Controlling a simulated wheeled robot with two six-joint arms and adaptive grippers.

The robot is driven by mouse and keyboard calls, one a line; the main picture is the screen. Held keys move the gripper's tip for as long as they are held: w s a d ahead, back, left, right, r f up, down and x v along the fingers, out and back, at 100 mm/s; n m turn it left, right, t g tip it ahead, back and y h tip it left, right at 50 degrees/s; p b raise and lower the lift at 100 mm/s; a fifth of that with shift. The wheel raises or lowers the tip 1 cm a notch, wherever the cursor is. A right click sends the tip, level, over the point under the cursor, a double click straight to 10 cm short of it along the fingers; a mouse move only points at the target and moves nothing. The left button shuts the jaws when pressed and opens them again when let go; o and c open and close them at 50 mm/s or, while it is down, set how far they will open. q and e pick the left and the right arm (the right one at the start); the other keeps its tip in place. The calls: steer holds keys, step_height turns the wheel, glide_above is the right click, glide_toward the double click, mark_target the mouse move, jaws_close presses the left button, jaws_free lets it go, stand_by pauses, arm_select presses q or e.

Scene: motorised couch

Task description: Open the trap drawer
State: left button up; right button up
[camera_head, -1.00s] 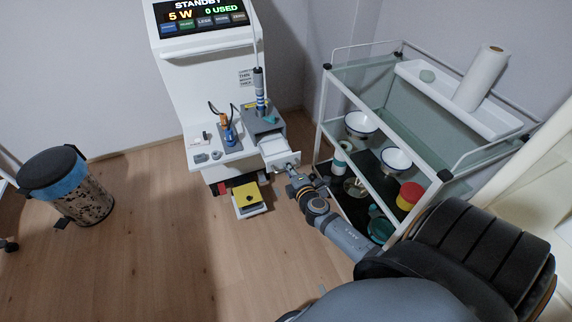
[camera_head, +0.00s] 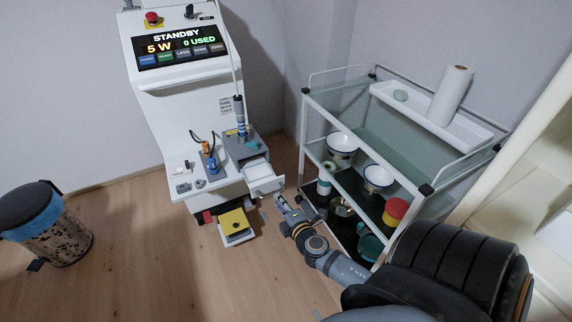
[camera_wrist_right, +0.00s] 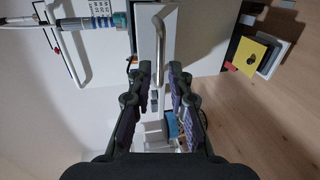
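The trap drawer (camera_head: 264,183) is white and stands pulled out of the grey housing (camera_head: 240,146) on the right side of the white machine. Its front and bar handle (camera_wrist_right: 159,48) show in the right wrist view. My right gripper (camera_head: 279,202) is just in front of and below the drawer front in the head view. In the wrist view its two fingers (camera_wrist_right: 160,75) are apart, with the handle ahead, around the gap between them. Nothing is clamped; whether a finger touches the handle is unclear. My left gripper is out of view.
The white machine (camera_head: 180,100) has a lit panel reading STANDBY. A yellow pedal (camera_head: 234,222) lies on the floor below the drawer. A glass-shelved trolley (camera_head: 420,188) with bowls stands close to my right arm. A speckled bin (camera_head: 55,235) is at left. The middle floor is clear.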

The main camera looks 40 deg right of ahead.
steer(key=v, duration=0.6)
stand_by(0.3)
steer(key=s+d+f+m+g, duration=0.1)
steer(key=s+f+m+g, duration=0.3)
steer(key=f, duration=0.7)
steer(key=s+f+m+g, duration=0.3)
steer(key=s+f, duration=0.3)
steer(key=f, duration=0.5)
steer(key=s+d+f+m+g, duration=0.1)
steer(key=s+f+m+g, duration=0.4)
steer(key=f, duration=0.6)
steer(key=s+a+f+m+g+y, duration=0.2)
steer(key=s+a+f+m+y, duration=0.1)
steer(key=s+a+f, duration=0.5)
arm_select(q)
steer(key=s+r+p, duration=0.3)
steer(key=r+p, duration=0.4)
steer(key=p, duration=0.1)
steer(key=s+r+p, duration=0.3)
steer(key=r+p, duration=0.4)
steer(key=p, duration=0.1)
steer(key=shift+p, duration=0.35)
arm_select(e)
steer(key=s+r, duration=0.4)
steer(key=r, duration=0.3)
steer(key=s+r, duration=0.4)
steer(key=r, duration=0.3)
steer(key=shift+s+d+r, duration=0.2)
steer(key=shift+s+d, duration=0.15)
steer(key=shift+d, duration=0.1)
